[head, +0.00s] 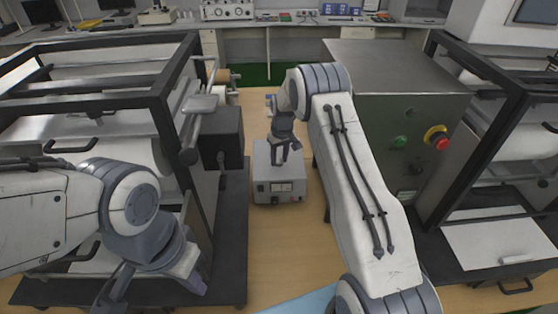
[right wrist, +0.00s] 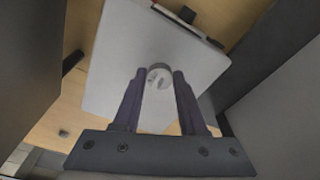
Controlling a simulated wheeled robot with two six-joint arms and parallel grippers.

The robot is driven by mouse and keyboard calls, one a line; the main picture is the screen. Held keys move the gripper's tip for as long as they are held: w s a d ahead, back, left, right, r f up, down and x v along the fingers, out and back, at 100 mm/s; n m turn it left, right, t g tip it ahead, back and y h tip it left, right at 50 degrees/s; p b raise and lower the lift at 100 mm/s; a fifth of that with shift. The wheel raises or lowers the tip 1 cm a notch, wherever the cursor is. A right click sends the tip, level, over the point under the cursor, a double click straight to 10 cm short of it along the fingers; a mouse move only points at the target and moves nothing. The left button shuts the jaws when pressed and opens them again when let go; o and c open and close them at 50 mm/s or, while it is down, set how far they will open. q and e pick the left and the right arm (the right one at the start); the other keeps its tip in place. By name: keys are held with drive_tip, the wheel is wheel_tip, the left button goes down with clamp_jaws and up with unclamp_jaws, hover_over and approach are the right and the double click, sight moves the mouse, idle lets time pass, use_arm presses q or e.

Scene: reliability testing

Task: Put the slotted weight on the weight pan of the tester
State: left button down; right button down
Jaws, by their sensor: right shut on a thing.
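My right gripper (head: 280,150) is over the top of a grey box (head: 265,186) with a small display on its front. In the right wrist view its fingers (right wrist: 160,78) are shut on a small round metal piece, seemingly the slotted weight (right wrist: 160,70), above the box's pale top (right wrist: 115,60). I cannot tell whether the weight touches the box. I cannot make out which part is the weight pan.
A steel cabinet (head: 385,120) with a red stop button (head: 441,143) stands at the right. A dark block (head: 222,135) is left of the grey box. The wooden table (head: 280,250) is clear in front of the box. A blue sheet (head: 305,303) lies at the front edge.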

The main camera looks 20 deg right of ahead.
wheel_tip(320, 180, down, 2)
drive_tip(key=shift+f, duration=0.1)
drive_tip(key=shift+c, duration=2.3)
unclamp_jaws()
